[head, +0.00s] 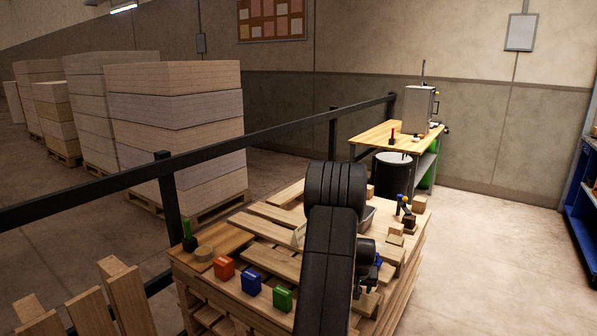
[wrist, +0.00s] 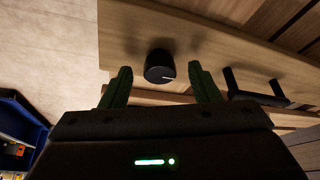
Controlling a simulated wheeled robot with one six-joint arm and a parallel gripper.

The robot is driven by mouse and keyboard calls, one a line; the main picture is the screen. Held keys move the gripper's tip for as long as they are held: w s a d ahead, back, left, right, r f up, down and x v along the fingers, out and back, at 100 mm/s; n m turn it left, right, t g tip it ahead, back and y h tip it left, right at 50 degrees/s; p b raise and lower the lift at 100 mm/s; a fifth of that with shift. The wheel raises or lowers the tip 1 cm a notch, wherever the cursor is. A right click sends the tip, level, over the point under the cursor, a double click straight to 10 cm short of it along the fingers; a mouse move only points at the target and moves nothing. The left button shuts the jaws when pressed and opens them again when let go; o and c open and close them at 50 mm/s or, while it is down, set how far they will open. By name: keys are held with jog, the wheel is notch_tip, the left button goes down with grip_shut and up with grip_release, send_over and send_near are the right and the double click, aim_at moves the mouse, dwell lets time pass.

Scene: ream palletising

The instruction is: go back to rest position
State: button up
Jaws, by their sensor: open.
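My gripper (wrist: 161,72) is open, with its two dark green fingers wide apart in the wrist view. Between and just beyond the fingertips is a round black knob-like object (wrist: 160,66) with a pale mark, on a wooden board (wrist: 205,35). Nothing is seen held; I cannot tell the exact gap to the knob. In the head view my arm reaches out over the wooden pallet stack (head: 272,228), and the gripper is mostly hidden behind my arm.
Red (head: 224,268), blue (head: 250,282) and green (head: 282,298) blocks stand along the stack's front edge. A black rail (head: 258,138) runs behind. Tall ream stacks (head: 178,120) stand at left. A workbench (head: 384,134) is behind. Open floor (head: 490,250) lies right.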

jog(key=shift+a+f+m+h+b, duration=0.15)
jog(key=shift+m+h+b, duration=0.25)
jog(key=shift+m, duration=0.6)
jog(key=shift+r+m, duration=0.2)
jog(key=shift+m, duration=0.1)
